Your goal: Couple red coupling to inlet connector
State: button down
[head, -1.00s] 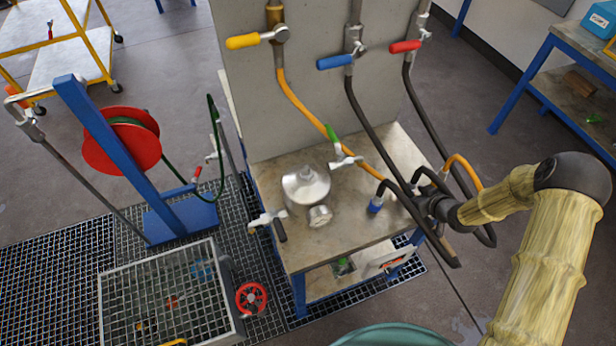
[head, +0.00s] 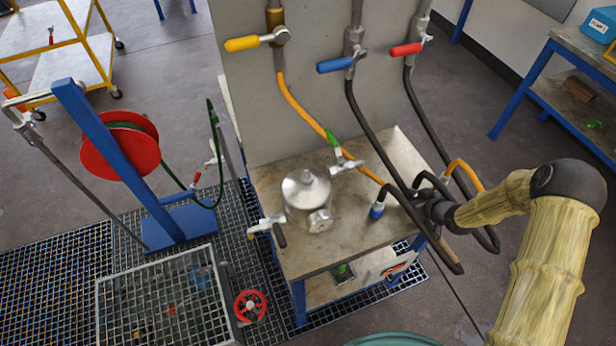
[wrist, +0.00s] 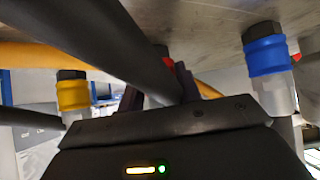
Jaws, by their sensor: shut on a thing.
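My gripper (head: 424,208) is at the right edge of the bench, beside the hanging hoses. In the wrist view its dark fingers (wrist: 165,92) are shut around the red coupling (wrist: 180,78), of which only a small red part shows; the fingers and a black hose hide the rest. The metal vessel (head: 305,190) stands upright on the bench, left of my gripper and apart from it. A round flanged port (head: 320,221) faces its front right; I cannot tell whether this is the inlet connector. The valve with the red lever (head: 406,49) feeds a black hose.
The blue coupling (head: 377,209) is close to my gripper; it also shows in the wrist view (wrist: 266,52), with the yellow coupling (wrist: 72,92) on the other side. An orange hose (head: 300,108) and black hoses (head: 368,118) hang across the bench top (head: 345,232). A green-handled valve (head: 334,140) stands behind the vessel.

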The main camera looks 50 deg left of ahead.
aim_at(416, 188)
jog(key=shift+r, duration=0.2)
jog(key=shift+r+p, duration=1.6)
jog(key=shift+r, duration=0.85)
jog(key=d+r+m+t+h, duration=0.1)
jog(key=d+m+t+h, duration=0.1)
jog(key=d, duration=0.9)
jog(key=d+r+m+t+h, duration=0.1)
jog(key=d+m+t+h, duration=0.1)
jog(key=d+m+h, duration=0.2)
jog(key=s+d+r+m+t+h, duration=0.1)
jog(key=d+m, duration=0.6)
jog(key=d, duration=1.1)
jog(key=shift+r+m+t+h, duration=0.3)
jog(key=shift+t+h, duration=0.2)
jog(key=shift+h, duration=0.6)
jog(key=shift+d+f, duration=0.1)
jog(key=shift+f, duration=0.05)
